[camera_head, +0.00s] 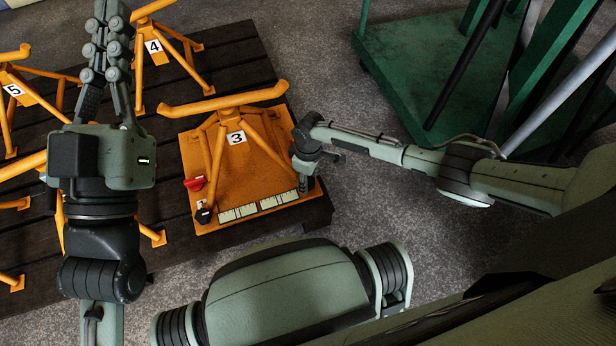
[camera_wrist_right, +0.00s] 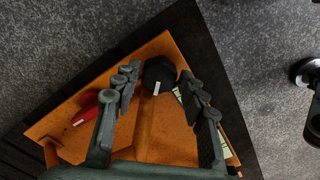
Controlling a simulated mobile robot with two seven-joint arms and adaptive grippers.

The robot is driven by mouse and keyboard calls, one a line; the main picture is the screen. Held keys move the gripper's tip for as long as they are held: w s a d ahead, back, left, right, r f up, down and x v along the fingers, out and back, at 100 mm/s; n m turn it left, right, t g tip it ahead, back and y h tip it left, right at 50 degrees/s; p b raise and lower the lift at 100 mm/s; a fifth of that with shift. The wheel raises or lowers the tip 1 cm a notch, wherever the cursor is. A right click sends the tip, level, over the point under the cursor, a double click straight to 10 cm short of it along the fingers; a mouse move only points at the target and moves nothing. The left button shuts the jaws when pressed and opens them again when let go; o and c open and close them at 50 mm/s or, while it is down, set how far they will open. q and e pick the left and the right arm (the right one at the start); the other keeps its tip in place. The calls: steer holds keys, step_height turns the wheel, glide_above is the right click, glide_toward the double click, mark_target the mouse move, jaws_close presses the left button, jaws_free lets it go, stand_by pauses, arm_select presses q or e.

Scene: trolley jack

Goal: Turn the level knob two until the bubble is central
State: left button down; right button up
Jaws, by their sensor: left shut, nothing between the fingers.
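The orange jack plate (camera_head: 262,160) bears two pale level strips, a left one (camera_head: 238,213) and a right one (camera_head: 279,199), along its front edge. The bubbles are too small to make out. A black knob (camera_head: 204,215) and a red knob (camera_head: 194,183) show at its left. The right wrist view shows a black knob (camera_wrist_right: 158,73) with a white mark at a plate corner. My right gripper (camera_wrist_right: 163,90) is open with its fingers either side of this knob; contact cannot be told. In the head view my right gripper (camera_head: 305,178) covers the plate's front-right corner. My left gripper (camera_head: 112,12) is shut and empty, left of the plate.
A red knob (camera_wrist_right: 100,103) lies left of the fingers in the right wrist view. Stand 3 (camera_head: 225,105) rises from the plate. Orange stands 4 (camera_head: 152,45) and 5 (camera_head: 14,90) share the dark slatted pallet (camera_head: 235,60). A green trolley (camera_head: 420,60) stands upper right.

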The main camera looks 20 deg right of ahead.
steer(key=shift+o, duration=1)
steer(key=shift+r, duration=0.15)
step_height(320, 180, up, 12)
steer(key=shift+a, duration=0.1)
